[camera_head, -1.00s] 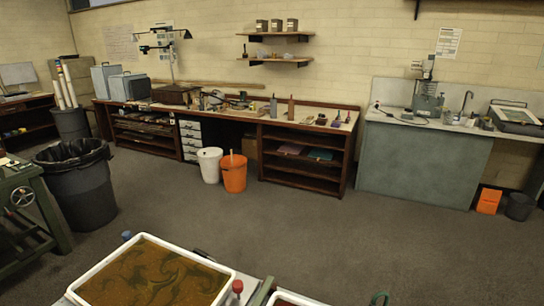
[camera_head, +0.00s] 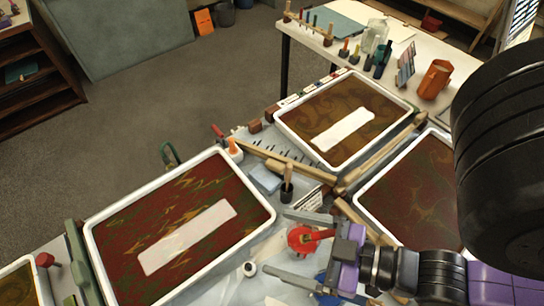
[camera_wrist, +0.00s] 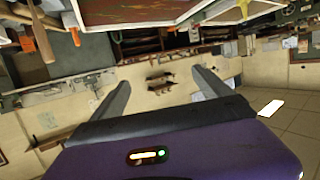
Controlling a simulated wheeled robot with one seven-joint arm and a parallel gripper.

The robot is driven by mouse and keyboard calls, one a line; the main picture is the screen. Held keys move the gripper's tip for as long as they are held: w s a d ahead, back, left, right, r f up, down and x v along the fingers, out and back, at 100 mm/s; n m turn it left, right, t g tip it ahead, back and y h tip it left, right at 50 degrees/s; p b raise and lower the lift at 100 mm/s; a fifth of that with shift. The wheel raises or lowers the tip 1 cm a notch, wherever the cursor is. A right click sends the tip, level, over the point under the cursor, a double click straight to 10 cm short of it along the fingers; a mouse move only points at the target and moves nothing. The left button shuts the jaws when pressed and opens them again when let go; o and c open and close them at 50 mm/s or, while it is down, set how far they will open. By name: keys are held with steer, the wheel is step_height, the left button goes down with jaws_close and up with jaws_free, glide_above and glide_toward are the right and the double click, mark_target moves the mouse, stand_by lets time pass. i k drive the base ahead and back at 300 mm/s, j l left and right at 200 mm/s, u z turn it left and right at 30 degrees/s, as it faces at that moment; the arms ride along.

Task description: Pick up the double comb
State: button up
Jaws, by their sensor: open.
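A wooden bar with a row of dark teeth (camera_head: 275,152) lies between the trays in the head view. It may be the double comb, but I cannot tell for sure. My gripper (camera_head: 275,242) is open, low in the head view, with its fingers pointing left over the worktable. It is nearer the camera than the toothed bar and apart from it. A red round object (camera_head: 301,240) shows between the fingers; I cannot tell its height relative to them. In the wrist view my gripper (camera_wrist: 162,77) is spread and empty, facing the room and a far wall. No comb can be made out there.
White-rimmed marbling trays stand at left (camera_head: 98,250), back (camera_head: 283,122) and right (camera_head: 400,160). Pale strips lie over two of them. A white side table (camera_head: 400,45) is behind.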

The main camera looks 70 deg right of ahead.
mark_target(277, 162)
steer(key=i+j+z, duration=0.1)
steer(key=j+z, duration=0.65)
steer(key=j, duration=0.15)
steer(key=j+z, duration=0.35)
steer(key=j, duration=0.15)
steer(key=i, duration=0.05)
